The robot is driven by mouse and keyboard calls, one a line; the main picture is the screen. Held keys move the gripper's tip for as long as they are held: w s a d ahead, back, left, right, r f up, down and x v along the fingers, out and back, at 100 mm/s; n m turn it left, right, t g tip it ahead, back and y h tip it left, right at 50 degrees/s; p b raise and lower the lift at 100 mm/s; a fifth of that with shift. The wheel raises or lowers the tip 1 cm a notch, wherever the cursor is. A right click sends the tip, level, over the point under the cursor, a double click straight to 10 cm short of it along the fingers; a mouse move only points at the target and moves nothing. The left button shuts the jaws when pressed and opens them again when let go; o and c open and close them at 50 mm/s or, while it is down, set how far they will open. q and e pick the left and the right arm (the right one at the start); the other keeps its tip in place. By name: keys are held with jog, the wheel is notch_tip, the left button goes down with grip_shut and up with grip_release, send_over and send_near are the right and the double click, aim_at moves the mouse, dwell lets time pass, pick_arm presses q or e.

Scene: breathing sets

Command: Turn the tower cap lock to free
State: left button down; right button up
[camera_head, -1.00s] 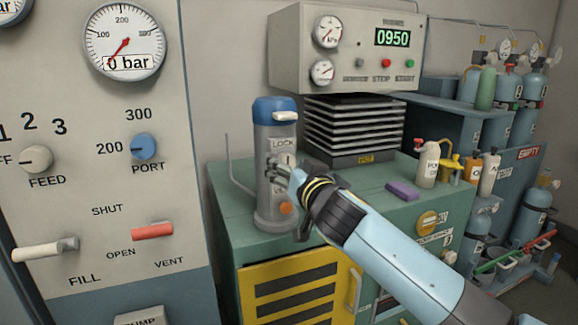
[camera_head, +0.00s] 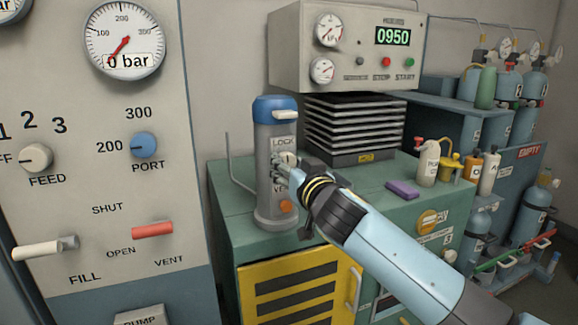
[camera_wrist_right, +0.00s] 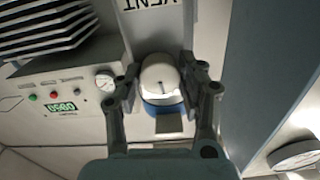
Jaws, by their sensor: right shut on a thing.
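The tower (camera_head: 267,200) is a grey upright cylinder with a blue cap (camera_head: 273,106) on the green cabinet. A LOCK label (camera_head: 284,143) shows on its front. My right gripper (camera_head: 286,166) is at the tower's front just below this label, shut on the pale lock knob. In the right wrist view the gripper's fingers (camera_wrist_right: 160,92) stand on both sides of the round white knob (camera_wrist_right: 160,72), which bears a short dark line. The gripper partly hides the knob and the lettering below it in the head view. My left gripper is out of view.
An orange button (camera_head: 286,207) sits low on the tower. The panel with VENT (camera_head: 152,231) and FILL handles is at the left. Black bellows (camera_head: 352,128) stand behind, under the gauge box (camera_head: 346,50). A purple block (camera_head: 402,189) and bottles are at the right.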

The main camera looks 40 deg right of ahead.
jog(key=n+p, duration=0.1)
jog(key=n, duration=0.6)
jog(key=shift+n, duration=0.4)
jog(key=n+p, duration=0.1)
jog(key=n, duration=0.3)
jog(key=n+p, duration=0.1)
jog(key=n, duration=0.3)
jog(key=shift+n, duration=0.4)
jog(key=o, duration=1.2)
jog(key=v, duration=1.2)
jog(key=shift+r, duration=0.1)
